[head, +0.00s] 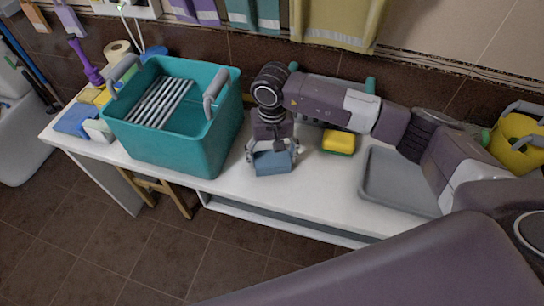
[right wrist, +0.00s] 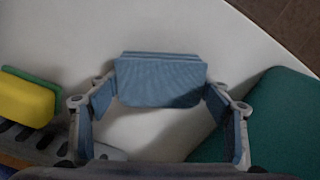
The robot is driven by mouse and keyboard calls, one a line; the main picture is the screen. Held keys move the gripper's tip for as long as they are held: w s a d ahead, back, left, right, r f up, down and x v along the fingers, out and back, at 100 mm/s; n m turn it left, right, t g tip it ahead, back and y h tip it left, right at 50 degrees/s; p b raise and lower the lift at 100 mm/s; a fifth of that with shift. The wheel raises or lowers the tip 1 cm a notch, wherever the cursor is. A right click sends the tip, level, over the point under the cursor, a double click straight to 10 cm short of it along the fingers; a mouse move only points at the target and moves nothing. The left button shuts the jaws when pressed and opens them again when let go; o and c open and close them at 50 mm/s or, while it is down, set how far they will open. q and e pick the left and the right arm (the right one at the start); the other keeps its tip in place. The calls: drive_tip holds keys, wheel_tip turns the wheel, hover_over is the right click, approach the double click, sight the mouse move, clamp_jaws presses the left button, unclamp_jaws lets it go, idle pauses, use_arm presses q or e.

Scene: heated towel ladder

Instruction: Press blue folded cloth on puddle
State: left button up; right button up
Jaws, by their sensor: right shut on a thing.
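The blue folded cloth (head: 273,163) is at the front part of the white bench, right of the teal tub. My right gripper (head: 272,148) is shut on it, one finger at each side. In the right wrist view the cloth (right wrist: 160,80) spans between the fingertips (right wrist: 158,98), its folded layers showing at the top edge. I cannot tell whether the cloth touches the bench or hangs just above it. No puddle can be made out; the cloth and gripper cover part of the bench. My left gripper is not in view.
The teal tub (head: 178,152) with grey bars inside stands close on the left. A yellow and green sponge (head: 339,141) lies to the right, then a grey tray (head: 385,190). The white bench top (head: 318,187) is clear between cloth and tray.

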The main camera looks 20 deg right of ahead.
drive_tip(key=shift+r+p, duration=1.2)
drive_tip(key=shift+r, duration=2.25)
drive_tip(key=shift+w+f, duration=0.1)
drive_tip(key=shift+f, duration=0.05)
wheel_tip(320, 180, down, 6)
drive_tip(key=b, duration=0.6)
drive_tip(key=shift+f+b, duration=0.35)
drive_tip(key=shift+b, duration=0.1)
drive_tip(key=shift+f+b, duration=0.1)
drive_tip(key=shift+b, duration=0.3)
idle(0.3)
